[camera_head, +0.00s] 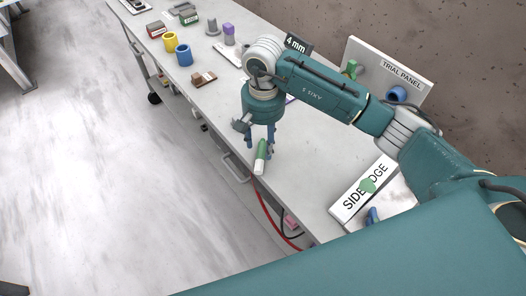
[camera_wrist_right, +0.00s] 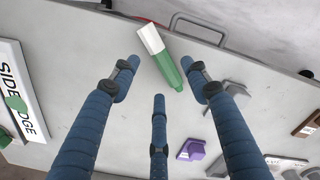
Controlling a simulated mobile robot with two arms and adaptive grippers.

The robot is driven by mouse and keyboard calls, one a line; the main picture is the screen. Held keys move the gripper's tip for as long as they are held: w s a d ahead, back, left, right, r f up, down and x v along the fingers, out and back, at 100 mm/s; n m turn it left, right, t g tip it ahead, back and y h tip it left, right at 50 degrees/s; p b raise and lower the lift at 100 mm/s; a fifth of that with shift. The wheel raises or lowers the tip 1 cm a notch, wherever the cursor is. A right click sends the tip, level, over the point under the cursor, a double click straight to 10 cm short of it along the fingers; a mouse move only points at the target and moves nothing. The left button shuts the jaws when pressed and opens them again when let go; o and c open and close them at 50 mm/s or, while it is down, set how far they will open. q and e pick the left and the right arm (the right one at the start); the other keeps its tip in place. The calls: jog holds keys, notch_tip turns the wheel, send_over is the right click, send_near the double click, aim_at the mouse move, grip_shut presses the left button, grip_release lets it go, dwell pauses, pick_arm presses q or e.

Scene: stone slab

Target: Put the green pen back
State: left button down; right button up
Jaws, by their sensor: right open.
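The green pen (camera_head: 261,152) is a short marker with a green body and a white end. It lies near the front edge of the grey bench (camera_head: 216,114) in the head view. My right gripper (camera_head: 259,143) is above it, pointing down, with its fingers spread. In the right wrist view the pen (camera_wrist_right: 168,66) lies between and beyond the tips of the open blue fingers (camera_wrist_right: 163,80), with its white end toward the bench edge. I cannot tell whether any finger touches it. My left gripper is not in view.
A "SIDE EDGE" block (camera_head: 348,206) lies to the right and a "TRIAL PANEL" board (camera_head: 417,77) stands at the back. A yellow cup (camera_head: 170,42), a blue cup (camera_head: 184,55) and a brown block (camera_head: 204,79) are farther along. The bench's front edge is close to the pen.

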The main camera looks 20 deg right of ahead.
aim_at(263, 154)
notch_tip(263, 154, up, 8)
jog(key=b, duration=0.2)
jog(key=shift+f, duration=0.25)
